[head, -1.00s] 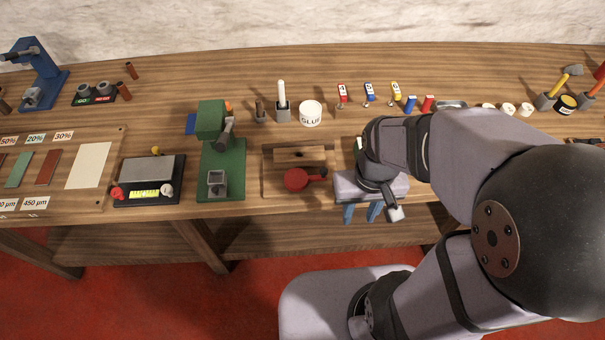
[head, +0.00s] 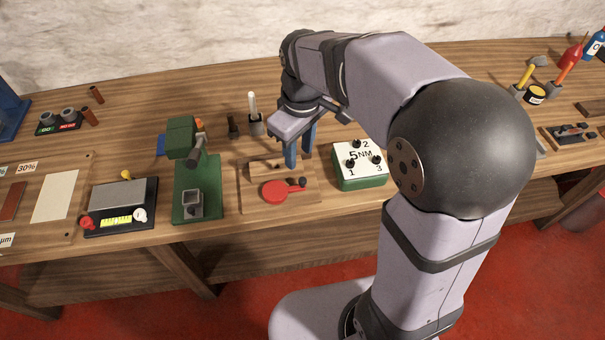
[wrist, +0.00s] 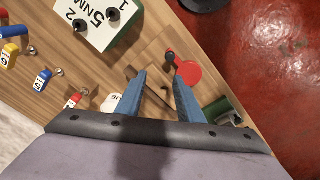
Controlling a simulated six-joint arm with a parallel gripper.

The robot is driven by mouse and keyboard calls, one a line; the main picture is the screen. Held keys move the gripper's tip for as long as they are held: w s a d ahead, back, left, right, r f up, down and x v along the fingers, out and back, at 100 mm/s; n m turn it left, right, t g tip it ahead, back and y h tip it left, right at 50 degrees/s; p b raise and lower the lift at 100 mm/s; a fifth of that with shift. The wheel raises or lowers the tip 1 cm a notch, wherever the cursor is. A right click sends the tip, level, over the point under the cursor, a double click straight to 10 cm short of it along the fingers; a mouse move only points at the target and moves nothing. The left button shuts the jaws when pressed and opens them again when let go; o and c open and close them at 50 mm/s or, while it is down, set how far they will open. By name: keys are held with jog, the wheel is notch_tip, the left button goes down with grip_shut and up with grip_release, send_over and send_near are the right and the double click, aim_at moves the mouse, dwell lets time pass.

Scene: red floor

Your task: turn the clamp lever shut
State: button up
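The clamp is a red round cam (head: 274,190) with a short lever ending in a dark knob (head: 302,182). It lies on a wooden base (head: 247,206), in front of a wooden block (head: 265,170). The lever points right in the head view. My gripper (head: 299,163) points down over the back right of the base, with its blue fingers apart and nothing visible between them. In the wrist view, the fingertips (wrist: 160,79) are apart and the red cam (wrist: 188,74) and knob (wrist: 170,57) show just beyond the right fingertip. The fingers appear above the clamp, not touching the lever.
A green and white box marked 5NM (head: 358,168) stands right of the clamp base. A green machine with a dark handle (head: 183,140) stands to its left. Upright tools (head: 254,115) stand behind. The table's front edge is close in front of the base.

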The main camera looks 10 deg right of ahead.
aim_at(303, 180)
jog(key=n, duration=0.1)
jog(key=s+r+n, duration=0.1)
jog(key=n, duration=0.1)
jog(key=s+n+g, duration=0.1)
jog(key=n, duration=0.1)
jog(key=shift+d+r, duration=0.2)
jog(key=shift+r, duration=0.1)
jog(key=shift+s+n, duration=0.15)
jog(key=shift+n, duration=0.95)
jog(key=shift+f, duration=0.1)
jog(key=shift+f+p, duration=0.35)
jog(key=shift+f, duration=3.25)
grip_shut()
